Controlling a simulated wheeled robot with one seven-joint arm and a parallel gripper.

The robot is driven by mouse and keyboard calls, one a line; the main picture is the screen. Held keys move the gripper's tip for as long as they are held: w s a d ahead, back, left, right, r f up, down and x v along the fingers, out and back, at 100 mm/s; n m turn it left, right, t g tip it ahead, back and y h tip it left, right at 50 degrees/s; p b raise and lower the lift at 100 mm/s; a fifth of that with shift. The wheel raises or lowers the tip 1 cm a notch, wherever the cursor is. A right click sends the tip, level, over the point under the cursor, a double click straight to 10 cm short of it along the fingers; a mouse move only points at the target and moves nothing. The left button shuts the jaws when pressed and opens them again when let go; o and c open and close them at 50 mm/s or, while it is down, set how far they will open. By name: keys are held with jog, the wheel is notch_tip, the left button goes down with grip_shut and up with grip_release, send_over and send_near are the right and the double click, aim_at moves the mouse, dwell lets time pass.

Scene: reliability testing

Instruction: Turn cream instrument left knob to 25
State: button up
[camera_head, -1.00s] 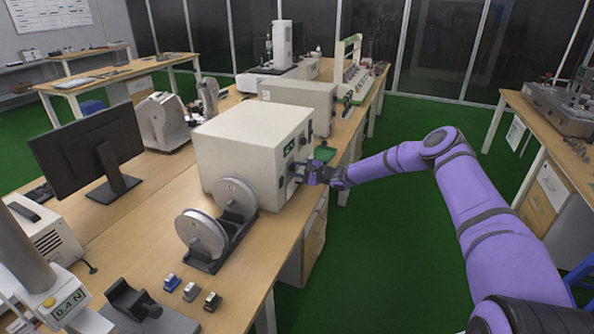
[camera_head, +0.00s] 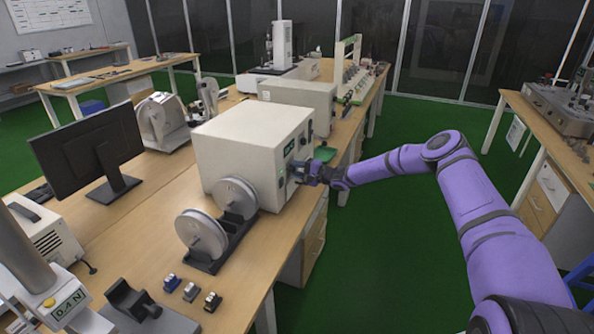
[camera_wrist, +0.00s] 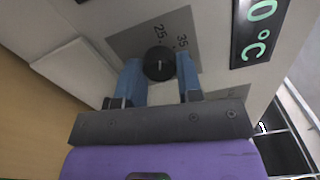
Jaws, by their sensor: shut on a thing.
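The cream instrument (camera_head: 235,140) is a large box on the long bench, its front panel facing right toward my arm. In the wrist view its left knob (camera_wrist: 159,63) is round and black with a short white pointer line. It sits on a grey scale plate (camera_wrist: 125,43) with the numbers 25 and 35 visible. My gripper (camera_wrist: 158,68) has its two blue fingers on either side of the knob, shut on it. In the head view my gripper (camera_head: 300,172) is at the front panel and hides the knob.
A lit green display (camera_wrist: 262,20) showing "0°C" is on the panel beside the scale. Two grey reels on a stand (camera_head: 206,262) stand in front of the instrument. Another cream box (camera_head: 300,98) is behind it. The green floor to the right is clear.

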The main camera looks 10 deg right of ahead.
jog(key=shift+f, duration=0.1)
jog(key=o, duration=0.9)
jog(key=v, duration=1.1)
jog(key=shift+a, duration=0.1)
